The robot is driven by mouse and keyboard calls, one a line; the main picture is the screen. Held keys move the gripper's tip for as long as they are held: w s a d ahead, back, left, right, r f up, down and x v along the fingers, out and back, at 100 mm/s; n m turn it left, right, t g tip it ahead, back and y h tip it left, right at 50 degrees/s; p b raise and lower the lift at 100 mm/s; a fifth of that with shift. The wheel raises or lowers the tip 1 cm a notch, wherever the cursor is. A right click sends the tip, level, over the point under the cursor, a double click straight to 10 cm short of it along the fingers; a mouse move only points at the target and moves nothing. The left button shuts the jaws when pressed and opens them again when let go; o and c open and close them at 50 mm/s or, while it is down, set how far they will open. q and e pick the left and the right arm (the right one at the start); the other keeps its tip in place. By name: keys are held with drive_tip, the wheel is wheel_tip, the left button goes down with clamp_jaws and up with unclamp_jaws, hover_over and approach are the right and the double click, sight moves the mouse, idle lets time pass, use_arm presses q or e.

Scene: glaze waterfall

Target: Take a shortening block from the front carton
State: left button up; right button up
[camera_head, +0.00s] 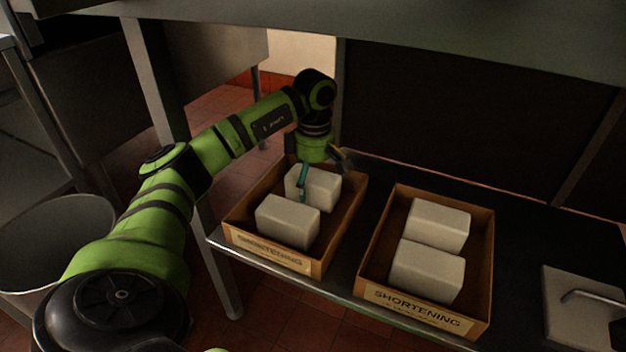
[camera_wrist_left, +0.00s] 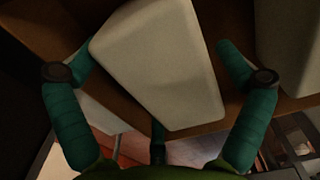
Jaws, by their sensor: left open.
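Two open cardboard cartons labelled shortening stand side by side on a dark shelf: the left carton (camera_head: 270,256) and the right carton (camera_head: 425,313). The left carton holds a near pale block (camera_head: 287,222) and a far pale block (camera_head: 318,188). The right carton holds two more pale blocks, one far (camera_head: 438,226) and one near (camera_head: 427,271). My left gripper (camera_head: 323,172) is open at the far block of the left carton, pointing down. In the left wrist view, a pale block (camera_wrist_left: 165,65) lies between its spread teal fingers. Finger contact is unclear. My right gripper is not in view.
A metal shelf post (camera_head: 215,250) stands left of the left carton. A grey overhead shelf (camera_head: 400,25) spans above. A pale panel with a metal handle (camera_head: 580,310) is at the right. A round bin (camera_head: 60,235) stands at the left.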

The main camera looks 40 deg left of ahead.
use_arm(q)
drive_tip(key=c, duration=1.4)
drive_tip(key=shift+r, duration=0.2)
